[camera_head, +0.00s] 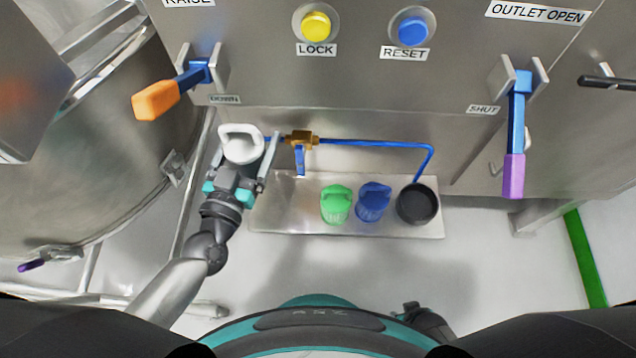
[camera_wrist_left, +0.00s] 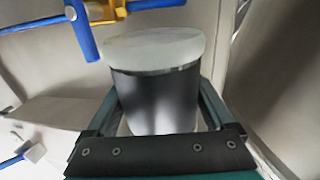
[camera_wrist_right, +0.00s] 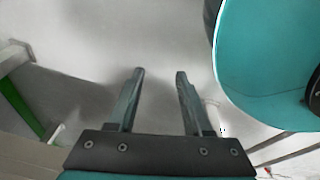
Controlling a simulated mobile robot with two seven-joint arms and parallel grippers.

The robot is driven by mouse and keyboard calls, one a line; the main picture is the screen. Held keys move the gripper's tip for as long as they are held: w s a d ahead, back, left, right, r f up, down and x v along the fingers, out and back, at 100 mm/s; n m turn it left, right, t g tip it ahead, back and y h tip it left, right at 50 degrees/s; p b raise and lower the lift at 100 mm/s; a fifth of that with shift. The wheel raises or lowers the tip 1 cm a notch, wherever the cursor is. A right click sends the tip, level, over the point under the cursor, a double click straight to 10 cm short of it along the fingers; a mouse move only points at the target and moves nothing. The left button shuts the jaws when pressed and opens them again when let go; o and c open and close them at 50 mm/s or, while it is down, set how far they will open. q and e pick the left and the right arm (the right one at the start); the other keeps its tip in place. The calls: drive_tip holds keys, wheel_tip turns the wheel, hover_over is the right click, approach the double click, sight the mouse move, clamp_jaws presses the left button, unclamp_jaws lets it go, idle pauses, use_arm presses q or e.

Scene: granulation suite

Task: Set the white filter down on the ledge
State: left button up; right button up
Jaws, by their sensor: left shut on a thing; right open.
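A green filter (camera_head: 335,204), a blue filter (camera_head: 373,202) and a black round cup (camera_head: 418,204) stand on the ledge's middle and right. A blue pipe (camera_head: 370,143) with a brass valve (camera_head: 301,138) runs behind. An orange-handled lever (camera_head: 157,100) is above left. The ledge's left part is bare.

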use_arm(q)
drive_tip(key=shift+w, duration=0.1)
drive_tip(key=shift+f+b, duration=0.3)
drive_tip(key=shift+f, duration=0.05)
wheel_tip(320, 180, down, 6)
drive_tip(key=b, duration=0.4)
drive_tip(key=shift+r, duration=0.15)
drive_tip(key=shift+f+b, duration=3.6)
drive_tip(key=shift+f, duration=1.6)
wheel_tip(320, 180, down, 3)
drive_tip(key=shift+f+b, duration=0.1)
drive_tip(key=shift+b, duration=1.05)
use_arm(e)
drive_tip(key=w+a+r+t, duration=0.1)
drive_tip(key=w+a+r, duration=0.2)
drive_tip(key=r, duration=0.4)
drive_tip(key=w+a+r+t+y, duration=0.1)
drive_tip(key=w+a+r+t, duration=0.1)
drive_tip(key=w+r, duration=0.4)
drive_tip(key=w+a+r+t+y, duration=0.1)
drive_tip(key=w+a+r, duration=0.3)
drive_tip(key=r, duration=0.4)
drive_tip(key=shift+w+a, duration=0.15)
drive_tip(key=shift+w, duration=0.25)
drive_tip(key=shift+t, duration=0.3)
